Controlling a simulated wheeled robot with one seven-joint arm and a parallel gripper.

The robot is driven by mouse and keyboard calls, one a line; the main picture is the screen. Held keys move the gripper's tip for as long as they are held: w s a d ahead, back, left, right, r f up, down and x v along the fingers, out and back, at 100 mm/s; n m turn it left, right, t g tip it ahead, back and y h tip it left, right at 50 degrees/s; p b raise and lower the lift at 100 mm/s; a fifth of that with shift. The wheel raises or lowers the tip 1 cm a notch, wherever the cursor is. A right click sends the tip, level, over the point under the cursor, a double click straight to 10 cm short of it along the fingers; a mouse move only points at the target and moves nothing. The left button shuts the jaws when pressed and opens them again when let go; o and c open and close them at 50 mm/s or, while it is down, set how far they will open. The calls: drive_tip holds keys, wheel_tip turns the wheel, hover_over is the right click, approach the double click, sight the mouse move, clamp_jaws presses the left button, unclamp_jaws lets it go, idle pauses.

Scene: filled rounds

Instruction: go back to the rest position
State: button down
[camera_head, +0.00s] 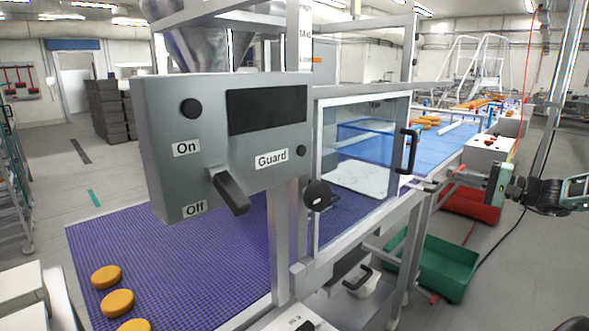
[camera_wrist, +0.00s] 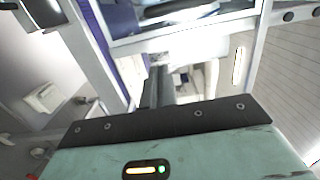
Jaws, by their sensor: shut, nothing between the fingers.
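My gripper (camera_head: 455,178) is at the right in the head view, its pale green body to the right of the guarded machine and its fingers pointing left toward the frame. In the wrist view, the dark fingers (camera_wrist: 158,88) are together with nothing between them. Whether the fingertips touch the frame cannot be told. The grey control box (camera_head: 225,140) carries On, Off and Guard labels; its black lever (camera_head: 230,193) points down to the right. The clear guard door (camera_head: 362,165) with a black handle (camera_head: 408,151) appears shut.
A purple belt (camera_head: 170,250) carries orange rounds (camera_head: 106,277) at lower left. A green crate (camera_head: 447,268) and a red crate (camera_head: 470,205) stand below and near my arm. A white box (camera_head: 488,150) is behind my gripper. Open floor lies at the right.

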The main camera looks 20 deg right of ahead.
drive_tip(key=a+f+n+g, duration=0.2)
drive_tip(key=a+f+g, duration=0.2)
drive_tip(key=a, duration=0.6)
drive_tip(key=a+f+n+g, duration=0.25)
drive_tip(key=a+g, duration=0.25)
drive_tip(key=a, duration=0.4)
drive_tip(key=a+f+n+g, duration=0.2)
drive_tip(key=a+f+g, duration=0.2)
drive_tip(key=a, duration=0.6)
drive_tip(key=s+a+r+n+g+h, duration=0.1)
drive_tip(key=s+a+r+n+h, duration=0.1)
drive_tip(key=s+a+n, duration=0.5)
drive_tip(key=s+a+r+n+g+h, duration=0.2)
drive_tip(key=s+a+n+h, duration=0.3)
drive_tip(key=s+a, duration=1.5)
drive_tip(key=a+r+n, duration=0.1)
drive_tip(key=a+n, duration=0.1)
drive_tip(key=a, duration=0.1)
drive_tip(key=shift+s+r, duration=0.2)
